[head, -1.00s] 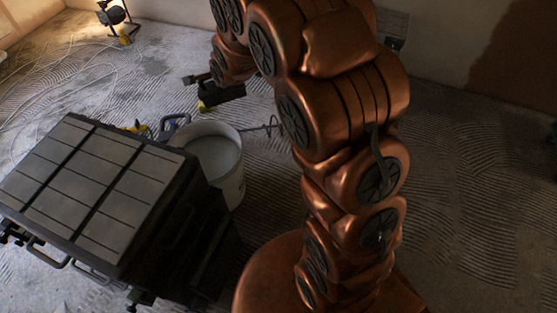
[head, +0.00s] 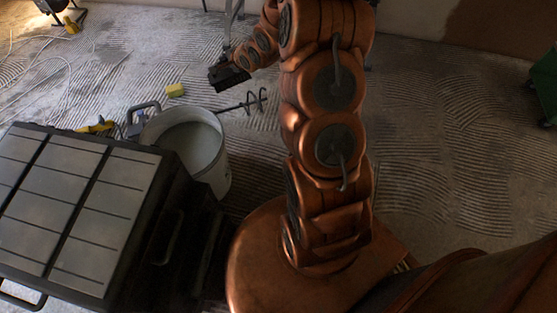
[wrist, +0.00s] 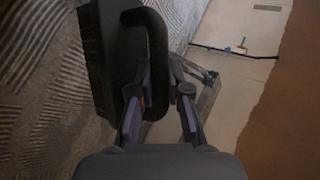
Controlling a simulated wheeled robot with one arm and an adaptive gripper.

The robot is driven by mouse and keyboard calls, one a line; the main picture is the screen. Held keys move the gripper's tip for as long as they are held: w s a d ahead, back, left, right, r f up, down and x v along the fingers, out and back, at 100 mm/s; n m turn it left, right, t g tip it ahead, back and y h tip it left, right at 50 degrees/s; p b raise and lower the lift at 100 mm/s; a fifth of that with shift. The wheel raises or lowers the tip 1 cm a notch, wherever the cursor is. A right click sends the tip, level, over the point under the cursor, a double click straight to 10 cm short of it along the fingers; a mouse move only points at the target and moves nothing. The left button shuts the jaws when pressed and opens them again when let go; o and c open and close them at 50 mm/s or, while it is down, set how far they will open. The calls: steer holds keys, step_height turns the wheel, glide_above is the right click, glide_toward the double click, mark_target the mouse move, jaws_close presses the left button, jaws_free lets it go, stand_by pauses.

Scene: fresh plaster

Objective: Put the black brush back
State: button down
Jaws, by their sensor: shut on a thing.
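The black brush (head: 228,77) is in my gripper, off to the upper left of my arm in the head view. In the wrist view its dark flat body (wrist: 105,50) stands on the left, with a curved black handle (wrist: 156,45) beside it. My gripper (wrist: 160,88) is shut on that handle, one finger on each side. In the head view the fingers are too small and dark to make out. The brush appears above the floor, beyond the bucket; its exact height is unclear.
A pale bucket (head: 219,176) stands beside a black case with grey panels (head: 120,215) at left. A mixing paddle (head: 250,103) and yellow sponge (head: 175,90) lie beyond the bucket. A green container (head: 545,82) is at far right. Ridged floor right of my arm is clear.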

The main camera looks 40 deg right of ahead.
steer(key=s+d+f+y+b, duration=0.1)
steer(key=s+d+f+b, duration=0.25)
steer(key=f, duration=0.45)
steer(key=s+d+f+b, duration=0.25)
steer(key=d+f, duration=0.25)
steer(key=f, duration=0.3)
steer(key=s+d+f+y+b, duration=0.15)
steer(key=s+d+f, duration=0.25)
steer(key=f, duration=0.5)
steer(key=s+a+f+n+y+b, duration=0.15)
steer(key=s+f+b, duration=0.75)
steer(key=s+f, duration=1.05)
steer(key=w+f+b, duration=0.2)
steer(key=w, duration=0.3)
steer(key=w+d+f+b, duration=0.1)
steer(key=w+f+b, duration=0.1)
steer(key=w, duration=0.4)
steer(key=w+f+b, duration=0.3)
steer(key=w, duration=0.3)
steer(key=shift+d, duration=0.4)
steer(key=c, duration=1.1)
jaws_free()
steer(key=shift+f, duration=0.1)
